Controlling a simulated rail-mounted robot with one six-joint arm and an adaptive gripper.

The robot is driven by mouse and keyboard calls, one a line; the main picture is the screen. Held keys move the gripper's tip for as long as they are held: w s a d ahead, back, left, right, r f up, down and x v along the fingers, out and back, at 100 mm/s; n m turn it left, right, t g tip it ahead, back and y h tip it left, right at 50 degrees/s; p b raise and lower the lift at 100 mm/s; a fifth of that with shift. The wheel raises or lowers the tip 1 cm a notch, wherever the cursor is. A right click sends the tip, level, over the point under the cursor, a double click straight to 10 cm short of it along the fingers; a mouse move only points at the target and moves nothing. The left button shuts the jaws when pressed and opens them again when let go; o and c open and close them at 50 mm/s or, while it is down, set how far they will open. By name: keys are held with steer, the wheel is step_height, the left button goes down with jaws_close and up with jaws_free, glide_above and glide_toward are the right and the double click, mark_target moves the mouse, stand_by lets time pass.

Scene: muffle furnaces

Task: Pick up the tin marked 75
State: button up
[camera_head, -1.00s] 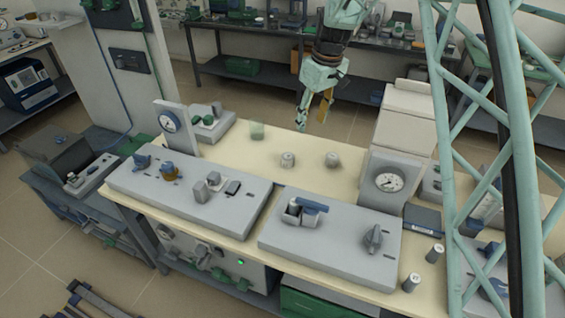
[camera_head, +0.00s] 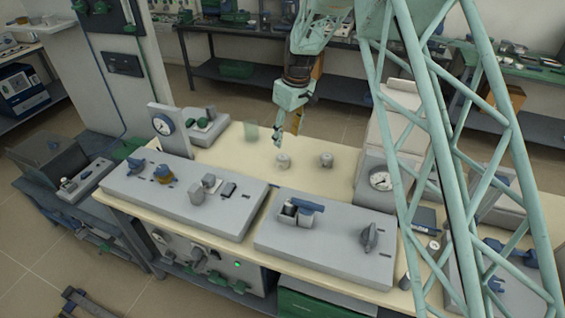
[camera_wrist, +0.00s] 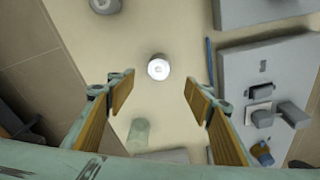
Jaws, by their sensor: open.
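Two pale grey tins stand upright on the cream bench top in the head view, a left one (camera_head: 283,161) and a right one (camera_head: 326,160). Any numbers on them are too small to read, so I cannot tell which is marked 75. My gripper (camera_head: 287,136) is open and empty, above and behind the left tin. In the wrist view, a round tin top (camera_wrist: 158,68), apparently the left tin, lies just beyond the gap between my open fingertips (camera_wrist: 160,84), apart from them. Another tin (camera_wrist: 105,4) is cut off at the top left.
A greenish translucent vessel (camera_head: 251,131) stands near the gripper, also in the wrist view (camera_wrist: 139,130). Grey panels with knobs (camera_head: 180,190) (camera_head: 325,245) line the front. Gauge units (camera_head: 381,180) (camera_head: 163,125) flank the bench. Another tin (camera_head: 433,245) is partly behind my lattice structure.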

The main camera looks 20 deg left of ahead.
glide_above(283, 157)
steer(key=d, duration=0.1)
steer(key=f, duration=0.5)
steer(key=s+f, duration=0.1)
steer(key=f, duration=0.1)
steer(key=shift+f+b, duration=0.2)
steer(key=shift+b, duration=0.2)
steer(key=shift+w+a+f, duration=0.1)
steer(key=shift+f, duration=0.4)
steer(key=shift+f, duration=0.15)
steer(key=shift+w+a+f+b, duration=0.1)
steer(key=shift+a+f+b, duration=0.05)
steer(key=shift+f, duration=0.65)
steer(key=shift+w+a+f+b, duration=0.15)
steer(key=shift+f, duration=0.65)
steer(key=shift+w+a+f+b, duration=0.1)
steer(key=shift+a+f+b, duration=0.05)
steer(key=shift+f, duration=0.65)
steer(key=c, duration=1)
